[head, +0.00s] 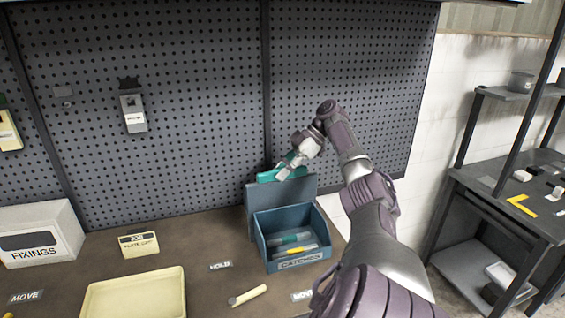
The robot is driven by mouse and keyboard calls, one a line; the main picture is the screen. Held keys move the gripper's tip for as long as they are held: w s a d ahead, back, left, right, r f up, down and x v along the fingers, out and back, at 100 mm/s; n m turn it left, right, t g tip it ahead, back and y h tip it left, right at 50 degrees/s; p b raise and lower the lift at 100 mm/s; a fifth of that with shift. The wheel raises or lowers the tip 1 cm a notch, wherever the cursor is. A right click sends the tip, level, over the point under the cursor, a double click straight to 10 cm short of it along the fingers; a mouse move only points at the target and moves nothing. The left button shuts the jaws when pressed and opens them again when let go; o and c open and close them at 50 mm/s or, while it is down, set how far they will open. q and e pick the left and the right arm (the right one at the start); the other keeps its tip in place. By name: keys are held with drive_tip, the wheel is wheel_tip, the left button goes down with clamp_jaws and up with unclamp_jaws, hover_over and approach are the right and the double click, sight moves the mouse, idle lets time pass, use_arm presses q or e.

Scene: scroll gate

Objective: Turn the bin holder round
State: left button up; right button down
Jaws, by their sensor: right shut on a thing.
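The bin holder shows as an upright blue-grey back panel (262,197) on the bench, close to the pegboard. A dark blue open bin (293,264) labelled CATCHES sits in front of it, its open front facing me. The bin holds a few thin pieces, teal and yellow among them. My right gripper (284,172) is at the top of the panel, shut on a teal piece (266,177) at or just behind the top edge. I cannot tell whether that piece is fixed to the holder. My left gripper is not in view.
A cream tray (135,296), a small yellow labelled box (138,244) and a white FIXINGS box (40,233) stand to the left. A pale cylinder (248,295) lies in front of the bin. HOLD and MOVE labels mark the bench. A shelf unit (490,180) stands right.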

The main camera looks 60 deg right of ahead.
sight(300, 167)
drive_tip(key=c, duration=1.1)
unclamp_jaws()
drive_tip(key=shift+f, duration=0.15)
drive_tip(key=shift+v, duration=3.25)
drive_tip(key=shift+s+d+r, duration=0.2)
drive_tip(key=shift+s+r, duration=0.05)
drive_tip(key=shift+r, duration=0.15)
